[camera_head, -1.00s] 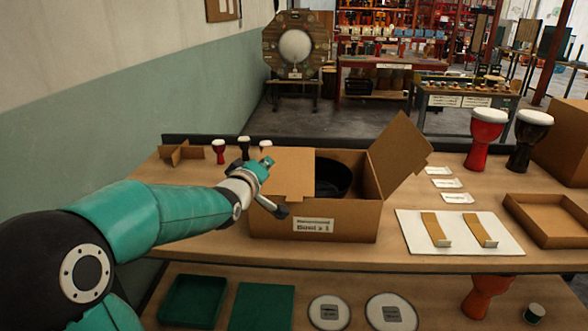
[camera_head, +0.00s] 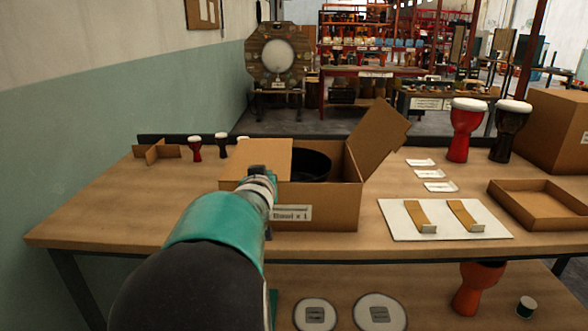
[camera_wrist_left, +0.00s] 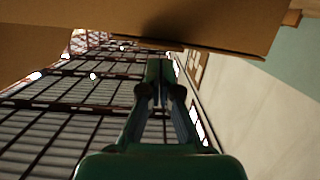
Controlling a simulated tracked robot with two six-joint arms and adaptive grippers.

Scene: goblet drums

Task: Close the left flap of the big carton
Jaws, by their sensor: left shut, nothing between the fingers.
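The big carton (camera_head: 335,205) stands open on the table, with a black bowl (camera_head: 318,165) inside. Its left flap (camera_head: 262,155) lies roughly level over the left part of the opening. Its right flap (camera_head: 378,138) stands up, leaning outward. My left gripper (camera_head: 263,172) is at the carton's front, by the left flap's near edge; my arm hides part of the front label. In the left wrist view the fingers (camera_wrist_left: 160,75) are shut and empty, with cardboard (camera_wrist_left: 215,22) just beyond the tips. I cannot tell whether they touch the flap. My right gripper is out of view.
A white board (camera_head: 400,222) with two brown strips and an open shallow box (camera_head: 540,203) lie right of the carton. Red (camera_head: 466,130) and black (camera_head: 510,132) drums stand behind. A cardboard divider (camera_head: 156,152) and small drums are at the back left. The table's left front is clear.

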